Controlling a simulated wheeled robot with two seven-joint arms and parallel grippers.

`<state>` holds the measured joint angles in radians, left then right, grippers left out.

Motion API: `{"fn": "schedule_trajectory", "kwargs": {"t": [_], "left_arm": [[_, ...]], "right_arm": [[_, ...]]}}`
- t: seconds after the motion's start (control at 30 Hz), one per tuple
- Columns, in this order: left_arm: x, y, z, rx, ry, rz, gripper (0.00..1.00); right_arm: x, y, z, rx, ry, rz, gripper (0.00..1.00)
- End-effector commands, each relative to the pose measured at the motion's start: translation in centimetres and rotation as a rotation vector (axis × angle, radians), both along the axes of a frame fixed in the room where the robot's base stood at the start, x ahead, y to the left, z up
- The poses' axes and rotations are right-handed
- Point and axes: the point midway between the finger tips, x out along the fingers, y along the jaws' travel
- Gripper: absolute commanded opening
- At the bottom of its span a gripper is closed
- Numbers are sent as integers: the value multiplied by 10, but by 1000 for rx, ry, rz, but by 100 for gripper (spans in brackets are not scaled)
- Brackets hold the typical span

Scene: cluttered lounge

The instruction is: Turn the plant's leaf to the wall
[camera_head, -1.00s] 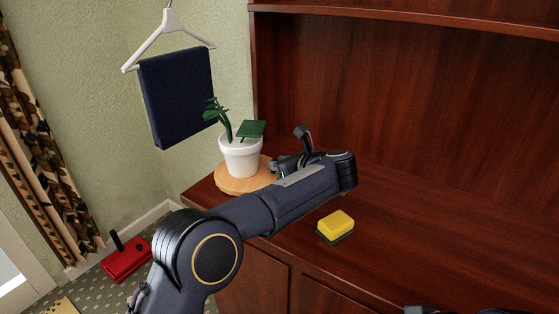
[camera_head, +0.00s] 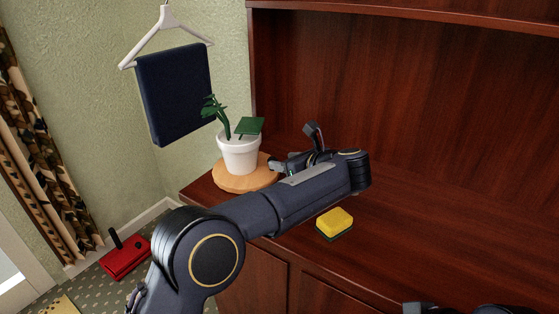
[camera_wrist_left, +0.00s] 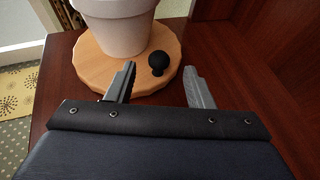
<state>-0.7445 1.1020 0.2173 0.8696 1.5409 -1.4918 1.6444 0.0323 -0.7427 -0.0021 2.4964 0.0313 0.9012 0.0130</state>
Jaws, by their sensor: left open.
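The plant stands in a white pot (camera_head: 239,155) on a round wooden board (camera_head: 232,183) at the cabinet's left end. One broad flat leaf (camera_head: 250,126) is on the right side of the pot, away from the pale green wall (camera_head: 225,60). A taller leafy stem (camera_head: 217,112) leans left. In the left wrist view, the board (camera_wrist_left: 90,71) has a black knob (camera_wrist_left: 159,63) near its edge. My left gripper (camera_head: 294,148) is open, right of the pot. In the left wrist view its fingers (camera_wrist_left: 160,82) are spread, with the knob between and just beyond the tips.
A yellow sponge (camera_head: 335,223) lies on the cabinet top (camera_head: 420,230), near my left forearm. A dark blue cloth (camera_head: 175,92) on a white hanger (camera_head: 165,28) hangs behind the plant. A red object (camera_head: 125,262) is on the floor.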

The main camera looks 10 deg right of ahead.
Motion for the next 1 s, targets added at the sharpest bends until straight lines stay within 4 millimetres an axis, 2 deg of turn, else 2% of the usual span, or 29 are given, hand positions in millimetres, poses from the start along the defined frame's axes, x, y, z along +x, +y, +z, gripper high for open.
{"fn": "schedule_trajectory", "kwargs": {"t": [0.1,0.3,0.8,0.93,1.0], "left_arm": [[-16,-11,8,0,-1,-3,48],[-32,-20,15,0,0,-1,48],[-33,-20,16,0,0,0,48],[-31,-19,19,3,-4,-8,48],[-28,-15,25,14,-12,-25,48]], "right_arm": [[0,0,0,0,0,0,67],[0,0,1,0,0,0,67],[0,0,1,0,0,0,67],[0,0,1,0,0,0,50],[0,0,1,0,0,0,47]]}}
